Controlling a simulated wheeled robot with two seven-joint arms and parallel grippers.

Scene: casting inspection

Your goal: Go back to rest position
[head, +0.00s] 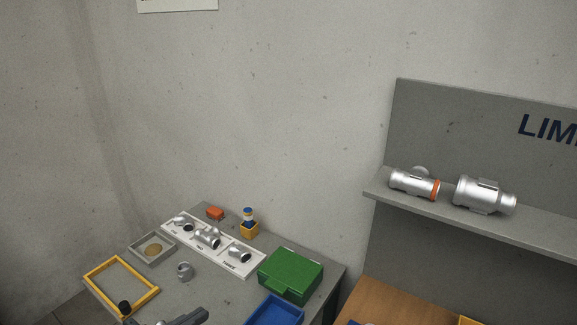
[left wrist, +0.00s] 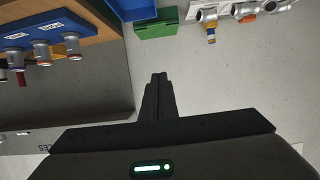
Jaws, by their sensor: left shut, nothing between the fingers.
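My right gripper is in neither view.
The table bears a white tray (head: 172,232) of castings, a loose casting (head: 184,271), a yellow frame (head: 98,301), a green box (head: 291,272) and a blue bin (head: 275,312). A shelf (head: 535,235) with two large castings stands right. Open wall lies above the table.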

